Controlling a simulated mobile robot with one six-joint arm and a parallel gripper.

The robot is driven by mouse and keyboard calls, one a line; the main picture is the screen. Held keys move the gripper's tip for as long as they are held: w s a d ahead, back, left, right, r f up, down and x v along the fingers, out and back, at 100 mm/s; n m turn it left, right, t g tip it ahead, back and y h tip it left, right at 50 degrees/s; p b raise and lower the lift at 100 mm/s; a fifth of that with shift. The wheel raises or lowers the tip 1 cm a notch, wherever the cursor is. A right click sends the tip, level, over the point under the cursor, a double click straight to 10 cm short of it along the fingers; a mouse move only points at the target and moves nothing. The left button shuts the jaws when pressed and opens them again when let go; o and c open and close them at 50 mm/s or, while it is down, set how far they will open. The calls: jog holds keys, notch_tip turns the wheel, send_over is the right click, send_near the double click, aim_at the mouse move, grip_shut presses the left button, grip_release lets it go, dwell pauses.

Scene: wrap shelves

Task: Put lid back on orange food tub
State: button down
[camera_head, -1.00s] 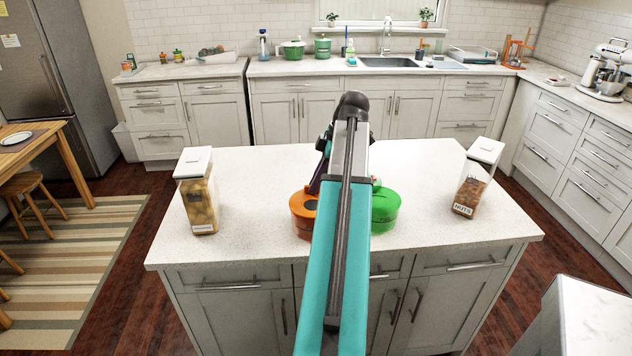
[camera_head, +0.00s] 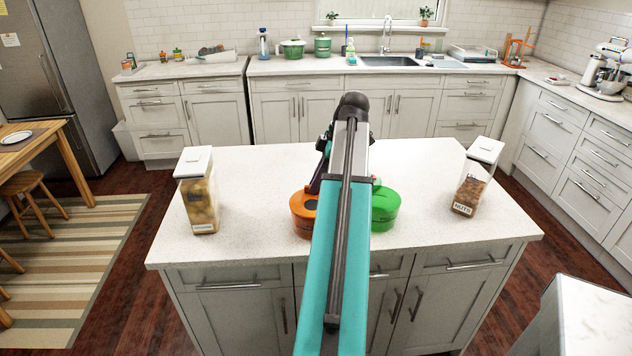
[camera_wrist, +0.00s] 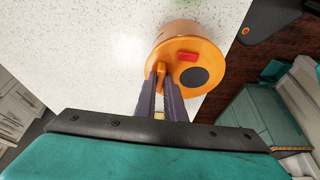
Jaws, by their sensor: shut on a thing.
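The orange food tub (camera_head: 303,222) stands on the island counter, left of my arm, which hides its right side. In the wrist view the tub's side (camera_wrist: 178,27) shows behind a round orange lid (camera_wrist: 206,56) with a red block and a dark round patch on its top. My gripper (camera_wrist: 162,74) is shut on a raised orange part at the lid's edge. The lid covers the tub's top; I cannot tell whether it is fully seated or slightly above. In the head view my fingers reach down at the tub's right side, mostly hidden.
A green tub (camera_head: 384,211) stands just right of my arm. A pasta container (camera_head: 200,205) stands at the counter's left, a nuts container (camera_head: 470,190) at its right. The island counter (camera_head: 250,170) is otherwise clear.

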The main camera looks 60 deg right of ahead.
jog(key=c, duration=1.3)
grip_release()
jog(key=shift+r, duration=0.1)
jog(key=shift+r+p, duration=2.15)
jog(key=shift+r, duration=1.25)
grip_shut()
